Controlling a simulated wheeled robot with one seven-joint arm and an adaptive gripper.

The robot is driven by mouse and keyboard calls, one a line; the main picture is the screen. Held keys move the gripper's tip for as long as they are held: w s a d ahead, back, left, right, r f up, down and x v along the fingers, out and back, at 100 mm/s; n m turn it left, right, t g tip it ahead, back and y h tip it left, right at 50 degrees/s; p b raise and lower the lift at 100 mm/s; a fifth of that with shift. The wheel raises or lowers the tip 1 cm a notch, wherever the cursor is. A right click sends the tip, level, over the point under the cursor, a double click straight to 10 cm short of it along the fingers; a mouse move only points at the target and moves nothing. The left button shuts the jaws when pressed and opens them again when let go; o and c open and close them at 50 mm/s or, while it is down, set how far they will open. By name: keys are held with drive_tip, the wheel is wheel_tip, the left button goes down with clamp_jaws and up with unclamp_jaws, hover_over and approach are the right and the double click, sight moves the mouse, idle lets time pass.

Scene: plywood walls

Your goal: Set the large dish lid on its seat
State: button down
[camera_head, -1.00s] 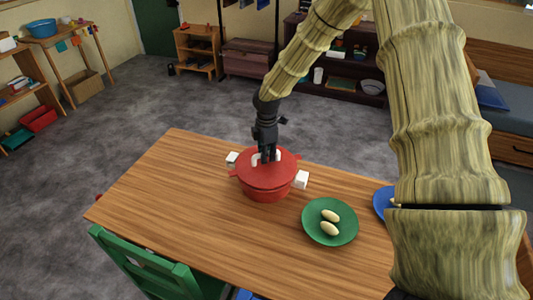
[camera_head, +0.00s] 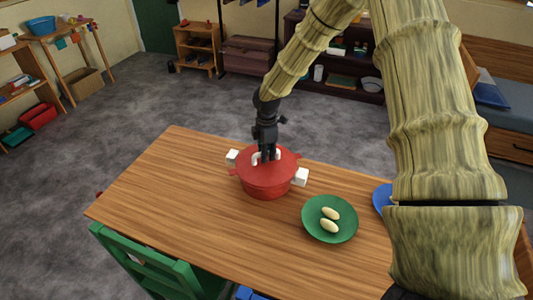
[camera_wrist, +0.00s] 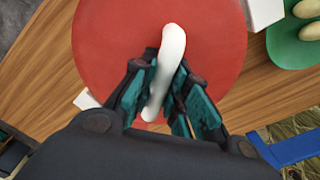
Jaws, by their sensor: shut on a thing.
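The large dish lid (camera_head: 280,170) is a red disc with a white bar handle. In the head view it is on top of the red dish (camera_head: 266,190), which has white blocks at its sides. I cannot tell whether its rim is fully seated. My gripper (camera_head: 265,157) points down at the middle of the lid. In the wrist view my gripper (camera_wrist: 165,100) has its fingers on either side of the white handle (camera_wrist: 168,60) and is shut on it. The lid (camera_wrist: 110,40) fills the upper middle there and hides the dish below.
A green plate (camera_head: 318,232) with two pale oval pieces stands right of the dish. A blue plate (camera_head: 381,203) is partly hidden behind my arm. The wooden table (camera_head: 170,190) is clear on the left. A green chair (camera_head: 150,262) stands at the near edge.

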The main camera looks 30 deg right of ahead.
drive_tip(key=shift+f+p, duration=0.3)
drive_tip(key=shift+p, duration=0.05)
idle(0.5)
drive_tip(key=c, duration=1.3)
unclamp_jaws()
wheel_tip(320, 180, up, 12)
